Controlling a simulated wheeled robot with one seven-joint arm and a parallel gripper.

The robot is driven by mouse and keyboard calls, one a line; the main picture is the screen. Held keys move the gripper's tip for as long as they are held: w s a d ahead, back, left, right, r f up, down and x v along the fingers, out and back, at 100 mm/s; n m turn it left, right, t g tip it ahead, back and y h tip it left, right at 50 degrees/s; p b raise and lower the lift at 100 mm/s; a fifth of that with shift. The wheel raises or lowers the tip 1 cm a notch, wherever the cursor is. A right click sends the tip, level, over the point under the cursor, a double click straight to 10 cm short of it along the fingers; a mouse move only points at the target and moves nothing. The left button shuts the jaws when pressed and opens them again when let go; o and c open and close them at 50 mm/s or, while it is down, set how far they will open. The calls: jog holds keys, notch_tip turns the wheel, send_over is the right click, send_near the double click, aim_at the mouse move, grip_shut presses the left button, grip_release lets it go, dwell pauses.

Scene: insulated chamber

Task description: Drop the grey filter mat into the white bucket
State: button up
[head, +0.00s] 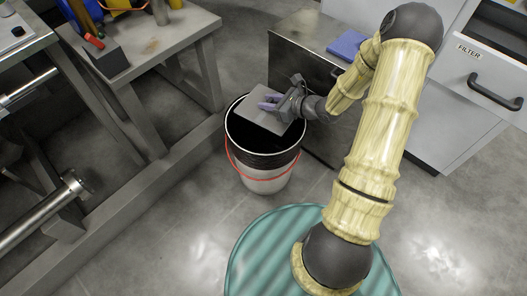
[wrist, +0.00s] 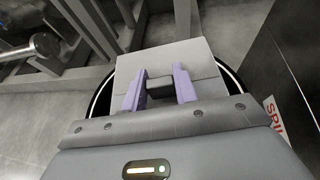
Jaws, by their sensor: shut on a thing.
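The grey filter mat (head: 258,103) is a flat grey square held over the mouth of the white bucket (head: 264,185). My gripper (head: 268,103) is shut on the mat, with its purple fingers at the mat's near edge. In the wrist view the mat (wrist: 188,56) extends ahead of the fingers (wrist: 160,88) and covers much of the opening. The bucket's dark rim (wrist: 98,102) shows on both sides of the mat. The bucket has a black lining and a red handle. Its inside is mostly hidden by the mat in the wrist view.
A grey workbench (head: 160,40) with a dark box (head: 106,60) stands to the left. A metal cabinet (head: 305,50) with a blue item (head: 347,44) is behind the bucket.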

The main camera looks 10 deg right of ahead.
jog(key=shift+f+b, duration=1.25)
jog(key=shift+f, duration=0.75)
jog(key=o, duration=1)
jog(key=shift+o, duration=0.2)
jog(key=shift+r, duration=0.1)
jog(key=p+v, duration=0.7)
jog(key=v, duration=1)
jog(key=shift+s+d, duration=0.1)
jog(key=shift+d, duration=0.05)
